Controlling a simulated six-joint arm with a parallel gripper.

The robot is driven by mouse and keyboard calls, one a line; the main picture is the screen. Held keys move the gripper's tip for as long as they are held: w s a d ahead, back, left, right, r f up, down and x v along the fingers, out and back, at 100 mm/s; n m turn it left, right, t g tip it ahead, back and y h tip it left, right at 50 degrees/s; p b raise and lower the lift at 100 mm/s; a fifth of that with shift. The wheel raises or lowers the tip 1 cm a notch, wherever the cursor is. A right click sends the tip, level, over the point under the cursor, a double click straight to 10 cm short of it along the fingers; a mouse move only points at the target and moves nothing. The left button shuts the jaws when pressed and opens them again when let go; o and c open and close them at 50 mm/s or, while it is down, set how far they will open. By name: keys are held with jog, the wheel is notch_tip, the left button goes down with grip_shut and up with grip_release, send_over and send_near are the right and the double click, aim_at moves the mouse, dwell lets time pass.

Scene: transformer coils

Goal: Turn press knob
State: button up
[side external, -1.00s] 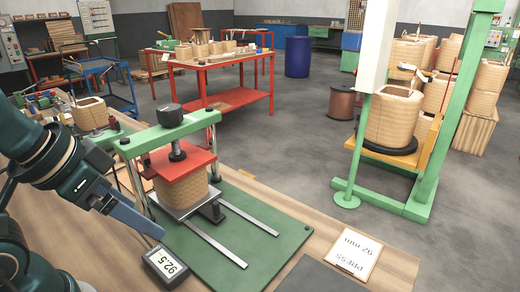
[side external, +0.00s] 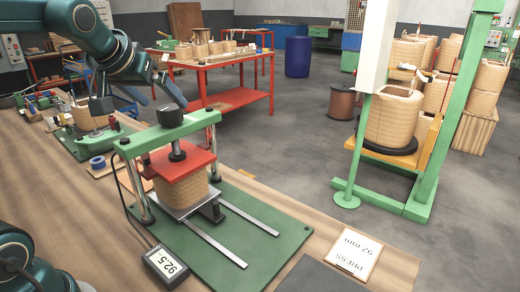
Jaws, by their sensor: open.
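The press knob (side external: 170,115) is a dark, blocky knob on top of the green crossbar (side external: 170,135) of a small press. Below it, a red plate (side external: 182,163) rests on a tan wound coil (side external: 182,188) on the green base. My gripper (side external: 158,93) is open, just above and to the left of the knob, and appears apart from it. Its fingers are small and partly overlapped by my arm. The readout box (side external: 166,266) stands at the press's front left corner and shows 92.5 upside down. A card (side external: 354,257) reads PRESS 92 mm, also upside down.
Two bare rails (side external: 215,243) run forward on the press base. A blue tape roll (side external: 97,162) and another coil (side external: 88,113) stand left of the press. A tall green frame (side external: 440,120) holds a larger coil at right.

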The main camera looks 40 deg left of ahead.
aim_at(168, 108)
jog(key=shift+x, duration=2.15)
jog(key=shift+s, duration=0.1)
jog(key=c, duration=1.4)
jog(key=shift+d+m+t+h, duration=0.1)
jog(key=shift+m+t+h, duration=0.2)
jog(key=shift+m+h, duration=0.65)
jog(key=o, duration=1.4)
